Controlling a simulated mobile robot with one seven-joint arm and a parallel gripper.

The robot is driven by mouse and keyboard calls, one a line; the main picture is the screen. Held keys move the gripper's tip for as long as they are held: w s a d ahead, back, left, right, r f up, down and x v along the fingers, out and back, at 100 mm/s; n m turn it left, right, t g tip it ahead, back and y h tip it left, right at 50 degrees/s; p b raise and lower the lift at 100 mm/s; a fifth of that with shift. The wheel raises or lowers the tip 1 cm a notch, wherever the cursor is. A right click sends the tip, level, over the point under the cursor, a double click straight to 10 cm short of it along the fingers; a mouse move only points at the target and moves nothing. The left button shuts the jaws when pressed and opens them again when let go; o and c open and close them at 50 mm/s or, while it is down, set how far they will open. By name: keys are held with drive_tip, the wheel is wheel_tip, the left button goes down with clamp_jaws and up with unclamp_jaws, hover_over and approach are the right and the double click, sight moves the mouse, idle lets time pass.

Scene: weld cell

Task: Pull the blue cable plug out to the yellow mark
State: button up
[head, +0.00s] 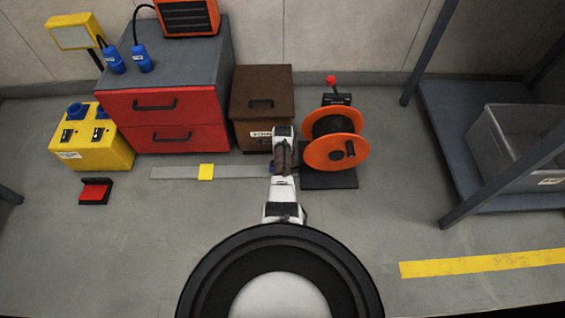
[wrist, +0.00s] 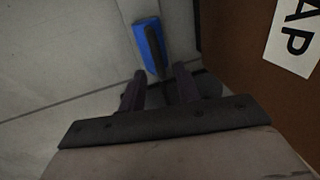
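The blue cable plug (wrist: 148,45) lies on the grey surface in the wrist view, just beyond my fingertips. A dark strip runs along its right side. In the head view only a small bit of blue shows beside my arm, which hides the rest. My gripper (wrist: 158,74) is open and empty, its two dark fingers apart and pointing at the plug's near end. The orange cable reel (head: 322,152) stands right of my arm on a dark base.
A brown box (head: 262,85) with a label stands behind my arm; its side (wrist: 235,35) is close at right in the wrist view. A red drawer cabinet (head: 165,105) and yellow socket box (head: 98,152) stand left. A shelf (head: 470,190) is at right.

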drive_tip(key=shift+f, duration=0.2)
clamp_jaws()
idle(0.3)
